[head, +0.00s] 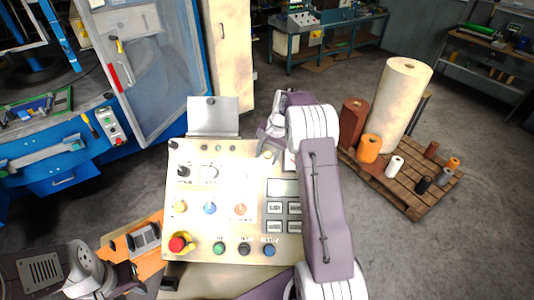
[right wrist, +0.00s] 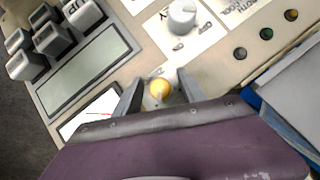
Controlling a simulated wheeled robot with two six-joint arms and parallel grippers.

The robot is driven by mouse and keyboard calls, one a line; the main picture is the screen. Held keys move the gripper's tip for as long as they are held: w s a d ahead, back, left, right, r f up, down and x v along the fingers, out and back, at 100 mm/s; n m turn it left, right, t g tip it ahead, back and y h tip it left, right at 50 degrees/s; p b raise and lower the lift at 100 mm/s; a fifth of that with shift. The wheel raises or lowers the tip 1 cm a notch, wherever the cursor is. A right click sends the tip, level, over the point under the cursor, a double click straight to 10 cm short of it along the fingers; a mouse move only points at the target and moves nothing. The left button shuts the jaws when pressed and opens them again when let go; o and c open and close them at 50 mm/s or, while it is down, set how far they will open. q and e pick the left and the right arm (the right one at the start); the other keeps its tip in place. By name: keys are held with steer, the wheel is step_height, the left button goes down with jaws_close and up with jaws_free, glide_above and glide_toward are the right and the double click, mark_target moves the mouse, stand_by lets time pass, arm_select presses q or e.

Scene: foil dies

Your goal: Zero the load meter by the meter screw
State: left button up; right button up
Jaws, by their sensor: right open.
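The meter screw, a small brass-yellow round head (right wrist: 160,88), sits on the beige control panel (head: 190,150). My right gripper (right wrist: 158,98) is open, with one finger on each side of the screw in the right wrist view; I cannot tell whether they touch it. The load meter (right wrist: 88,118) is a white face with a red needle, beside the left finger and partly hidden by my gripper. In the head view my right gripper (head: 268,142) is over the panel's upper right. My left gripper (head: 125,282) is low at the left, its fingers unclear.
Beside the screw are a white knob (right wrist: 182,16) and a grey display (right wrist: 88,70). The panel also has a red emergency button (head: 180,243) and coloured buttons. A pallet (head: 400,200) with rolls stands at right; a blue machine (head: 140,120) stands at left.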

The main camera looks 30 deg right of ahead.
jaws_close()
steer(key=shift+r+n+g+h+p, duration=0.15)
steer(key=shift+n+g+h+p, duration=0.15)
steer(key=shift+n+p, duration=0.5)
steer(key=shift+n+g+h+p, duration=0.3)
steer(key=shift+n+p, duration=0.2)
steer(key=shift+p, duration=0.05)
steer(key=shift+n+g+h+p, duration=0.3)
steer(key=shift+n+h+p, duration=0.15)
steer(key=shift+n, duration=0.45)
steer(key=shift+d+n+g+h, duration=0.1)
steer(key=shift+n+g+h, duration=0.2)
steer(key=shift+n+h, duration=0.5)
steer(key=shift+n, duration=0.3)
